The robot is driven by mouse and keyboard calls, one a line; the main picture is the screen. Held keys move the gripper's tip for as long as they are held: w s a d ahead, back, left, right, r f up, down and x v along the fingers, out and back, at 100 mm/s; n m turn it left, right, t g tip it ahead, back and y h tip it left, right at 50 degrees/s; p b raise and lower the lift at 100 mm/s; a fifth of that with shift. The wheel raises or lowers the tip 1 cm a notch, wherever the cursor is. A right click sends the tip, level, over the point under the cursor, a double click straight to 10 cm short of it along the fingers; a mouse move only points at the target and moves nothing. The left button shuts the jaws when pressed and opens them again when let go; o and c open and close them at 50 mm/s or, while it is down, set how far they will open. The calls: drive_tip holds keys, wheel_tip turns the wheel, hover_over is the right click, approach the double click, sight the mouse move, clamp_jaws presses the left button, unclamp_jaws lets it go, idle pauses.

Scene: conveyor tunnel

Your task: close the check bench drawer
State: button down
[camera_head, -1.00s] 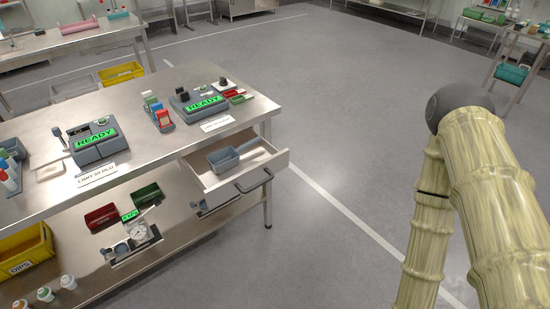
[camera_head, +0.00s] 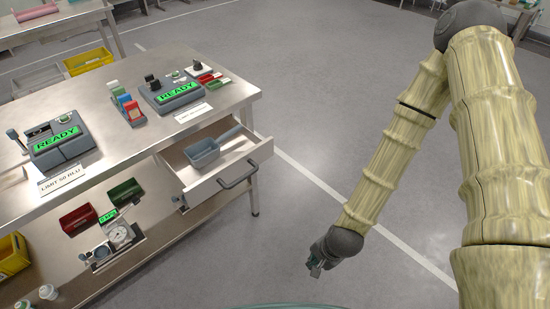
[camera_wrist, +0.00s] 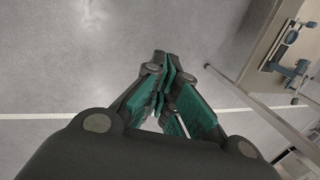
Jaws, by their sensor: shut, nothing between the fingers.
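The check bench drawer (camera_head: 206,187) is pulled out at the right end of the bench (camera_head: 100,184), under the bench top. It has a pale front with a dark bar handle (camera_head: 240,177). A grey-blue scoop (camera_head: 203,152) lies inside it. My gripper (camera_head: 315,268) is in front of the drawer, to the lower right of the handle, apart from it and over the floor. In the wrist view my gripper (camera_wrist: 165,75) is shut and empty, with green finger pads.
Two READY devices (camera_head: 60,142) and a colored card rack (camera_head: 127,105) stand on the bench top. The lower shelf holds red and green bins (camera_head: 126,191) and a dial gauge (camera_head: 120,235). A bench leg (camera_head: 254,195) stands beside the drawer.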

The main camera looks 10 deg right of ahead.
drive_tip(key=w+a+r+m+t+y+b, duration=0.25)
drive_tip(key=w+r+m+t, duration=0.25)
drive_tip(key=w+r+m, duration=1.45)
drive_tip(key=n, duration=0.3)
approach(269, 157)
wheel_tip(269, 157, down, 4)
drive_tip(key=d, duration=0.1)
drive_tip(key=shift+w+a+m+y+p, duration=0.3)
drive_tip(key=shift+w+a+p, duration=0.3)
drive_tip(key=shift+w+a, duration=0.65)
drive_tip(key=shift+r, duration=0.1)
